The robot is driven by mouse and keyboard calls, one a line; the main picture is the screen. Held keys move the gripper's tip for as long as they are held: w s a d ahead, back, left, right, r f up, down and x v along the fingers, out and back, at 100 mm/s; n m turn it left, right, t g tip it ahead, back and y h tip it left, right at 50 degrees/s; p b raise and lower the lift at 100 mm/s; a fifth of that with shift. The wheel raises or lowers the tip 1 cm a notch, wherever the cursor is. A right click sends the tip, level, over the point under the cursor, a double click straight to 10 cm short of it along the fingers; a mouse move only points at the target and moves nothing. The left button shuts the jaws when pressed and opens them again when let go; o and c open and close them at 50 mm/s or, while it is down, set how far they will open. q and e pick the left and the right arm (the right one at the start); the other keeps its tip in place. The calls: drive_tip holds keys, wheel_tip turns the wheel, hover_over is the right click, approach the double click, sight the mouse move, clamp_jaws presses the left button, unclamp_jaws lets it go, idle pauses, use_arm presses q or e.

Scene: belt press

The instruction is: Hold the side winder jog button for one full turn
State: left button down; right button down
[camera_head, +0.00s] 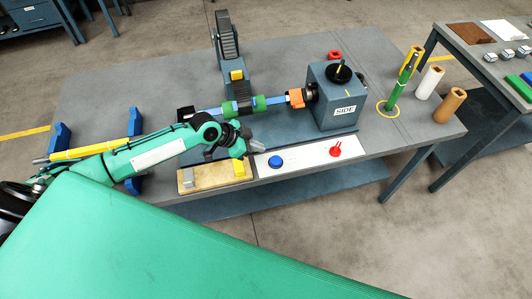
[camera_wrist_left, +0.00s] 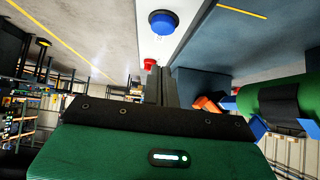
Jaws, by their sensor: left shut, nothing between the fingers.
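A round blue push button (camera_head: 276,162) sits on a white panel strip (camera_head: 305,155) at the table's front edge. It also shows in the left wrist view (camera_wrist_left: 163,22). The grey winder box (camera_head: 336,105) marked SIDE stands behind, with a black knob (camera_head: 339,73) on top. A shaft with green and black parts (camera_head: 243,106) runs left from it through an orange piece (camera_head: 296,98). My left gripper (camera_head: 256,146) is shut and empty, above and left of the blue button, apart from it. My right gripper is not in view.
A red switch (camera_head: 336,150) sits right of the blue button. A wooden block (camera_head: 208,179) with grey and yellow pieces lies below my left gripper. Green, white (camera_head: 429,83) and brown (camera_head: 449,106) rolls stand at the right. A large green surface (camera_head: 170,250) fills the foreground.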

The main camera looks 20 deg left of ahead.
use_arm(q)
drive_tip(key=shift+b+v, duration=0.3)
drive_tip(key=shift+v, duration=1.35)
idle(0.4)
